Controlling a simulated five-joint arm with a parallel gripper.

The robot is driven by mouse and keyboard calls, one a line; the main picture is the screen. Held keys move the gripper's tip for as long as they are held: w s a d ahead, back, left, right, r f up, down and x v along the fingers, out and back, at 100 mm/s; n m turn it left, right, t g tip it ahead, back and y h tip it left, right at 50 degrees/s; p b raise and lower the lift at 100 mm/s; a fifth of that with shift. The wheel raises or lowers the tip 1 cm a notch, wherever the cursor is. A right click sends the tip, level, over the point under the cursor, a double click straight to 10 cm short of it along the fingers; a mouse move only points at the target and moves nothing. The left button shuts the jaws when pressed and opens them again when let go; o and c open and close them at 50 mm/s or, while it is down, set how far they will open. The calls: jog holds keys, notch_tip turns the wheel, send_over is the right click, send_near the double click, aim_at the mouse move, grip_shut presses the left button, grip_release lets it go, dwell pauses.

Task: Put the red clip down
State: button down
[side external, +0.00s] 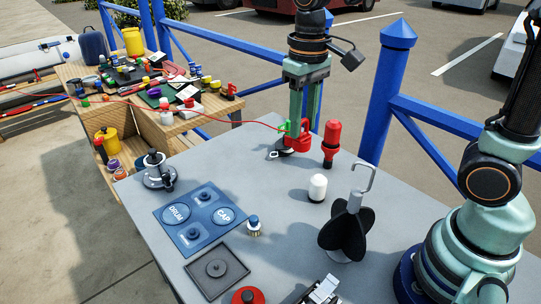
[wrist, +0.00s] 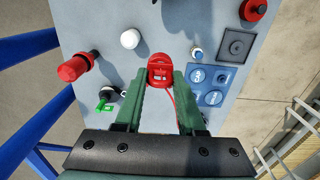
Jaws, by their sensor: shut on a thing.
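The red clip (side external: 299,138) is between the fingers of my gripper (side external: 303,122), over the far part of the grey table. In the wrist view the red clip (wrist: 161,68) sits at the fingertips of my gripper (wrist: 160,77), which is shut on it. A label shows on its face, and a thin red line trails beside it. I cannot tell whether the clip touches the table (side external: 240,150). A small dark fitting with a green piece (wrist: 103,105) is to the left of my gripper in the wrist view.
A red bottle (side external: 331,143) and a white-topped round object (side external: 317,187) stand close by on the right. A blue board (side external: 197,219), a winch-like fitting (side external: 158,170) and a black finned stand (side external: 345,232) are nearer. A red line (side external: 215,111) stretches left. Blue railings run behind.

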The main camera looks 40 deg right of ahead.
jog(key=f, duration=1.9)
jog(key=shift+a+f, duration=0.2)
jog(key=shift+f, duration=0.1)
jog(key=c, duration=0.5)
grip_release()
